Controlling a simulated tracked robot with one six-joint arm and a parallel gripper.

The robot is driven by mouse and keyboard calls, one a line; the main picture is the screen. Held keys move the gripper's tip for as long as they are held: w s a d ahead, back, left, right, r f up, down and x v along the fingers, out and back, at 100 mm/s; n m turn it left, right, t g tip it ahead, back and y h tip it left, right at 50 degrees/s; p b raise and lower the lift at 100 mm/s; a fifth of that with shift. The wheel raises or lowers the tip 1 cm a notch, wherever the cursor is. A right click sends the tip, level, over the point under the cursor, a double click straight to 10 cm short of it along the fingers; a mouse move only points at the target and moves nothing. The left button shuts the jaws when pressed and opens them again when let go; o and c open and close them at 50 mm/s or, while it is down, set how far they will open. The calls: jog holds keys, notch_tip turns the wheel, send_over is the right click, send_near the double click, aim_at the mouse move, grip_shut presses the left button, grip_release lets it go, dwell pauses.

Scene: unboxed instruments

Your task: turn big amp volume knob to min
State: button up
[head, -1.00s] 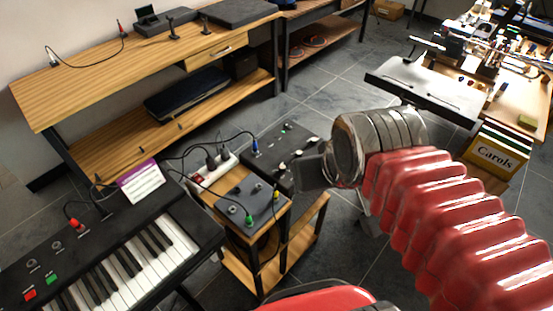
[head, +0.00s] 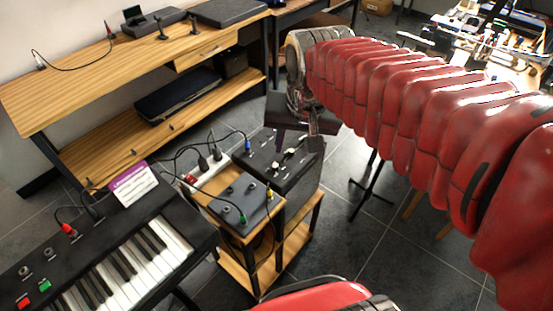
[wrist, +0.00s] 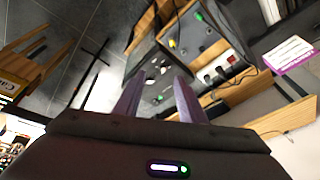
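The big black amp (head: 309,172) stands on the floor behind a small wooden stand, with several pale knobs (head: 288,153) on its top. I cannot tell which knob is the volume knob. My gripper (head: 297,128) is above the amp's far right part in the head view and partly covers its top. In the wrist view my gripper (wrist: 158,78) has two purple fingers spread apart with nothing between them touching. The amp's knobs (wrist: 152,83) show between and beyond the fingertips. Contact with any knob cannot be told.
A small dark box (head: 240,204) with cables sits on the wooden stand (head: 262,250), beside a white power strip (head: 208,172). A keyboard (head: 110,255) is at left. A wooden bench (head: 100,75) stands behind. Thin black stand legs (head: 368,190) are right of the amp.

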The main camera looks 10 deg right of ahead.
jog(key=w+f+m+g, duration=0.2)
jog(key=w+f+m, duration=0.2)
jog(key=w, duration=0.6)
jog(key=m+g, duration=0.2)
jog(key=m, duration=0.1)
send_over(275, 165)
notch_tip(275, 165, down, 8)
jog(key=r, duration=0.1)
jog(key=shift+f, duration=0.25)
notch_tip(275, 165, down, 14)
jog(key=shift+r, duration=0.1)
jog(key=shift+c, duration=0.5)
